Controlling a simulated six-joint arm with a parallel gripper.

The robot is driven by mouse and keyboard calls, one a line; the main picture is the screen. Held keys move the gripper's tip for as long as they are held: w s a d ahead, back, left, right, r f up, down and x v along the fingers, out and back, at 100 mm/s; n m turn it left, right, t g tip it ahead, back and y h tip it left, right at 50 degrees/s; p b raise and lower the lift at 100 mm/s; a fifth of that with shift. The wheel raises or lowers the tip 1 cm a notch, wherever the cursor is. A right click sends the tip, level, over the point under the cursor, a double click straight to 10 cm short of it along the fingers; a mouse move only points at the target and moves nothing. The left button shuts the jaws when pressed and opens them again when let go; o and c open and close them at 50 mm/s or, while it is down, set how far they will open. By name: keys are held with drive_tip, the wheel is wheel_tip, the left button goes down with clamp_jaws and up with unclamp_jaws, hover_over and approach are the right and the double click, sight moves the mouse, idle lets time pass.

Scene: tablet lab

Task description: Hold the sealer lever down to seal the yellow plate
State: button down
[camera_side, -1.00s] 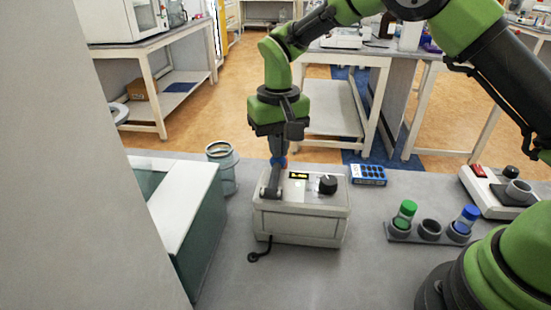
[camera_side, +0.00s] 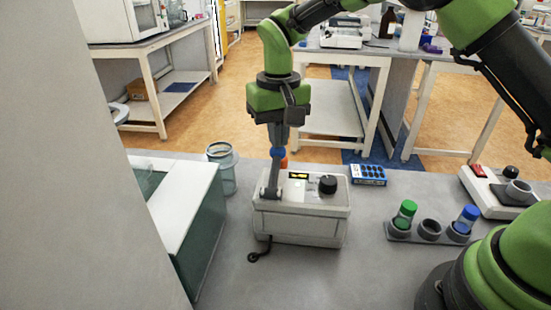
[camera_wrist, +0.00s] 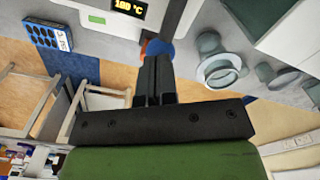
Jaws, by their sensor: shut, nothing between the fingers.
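The sealer (camera_side: 300,222) is a pale box with a lit display and a black knob on top, in the middle of the side view. Its dark grey lever (camera_side: 272,180) stands raised at its left side, with a blue ball-like end (camera_side: 277,153) and an orange-red bit beside it. My gripper (camera_side: 278,145) points down at that end, its fingers shut and empty. In the wrist view my fingertips (camera_wrist: 156,60) are right at the blue end (camera_wrist: 159,47); I cannot tell whether they touch. The display (camera_wrist: 130,6) reads 180 °C. I see no yellow plate.
A blue block with wells (camera_side: 368,174) lies right of the sealer. A holder (camera_side: 428,231) with green-capped and blue-capped tubes is further right. A cable lies in front.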

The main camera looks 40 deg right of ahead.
drive_tip(key=shift+r, duration=0.5)
drive_tip(key=shift+r, duration=0.15)
drive_tip(key=shift+r, duration=2.45)
drive_tip(key=shift+s+r, duration=0.1)
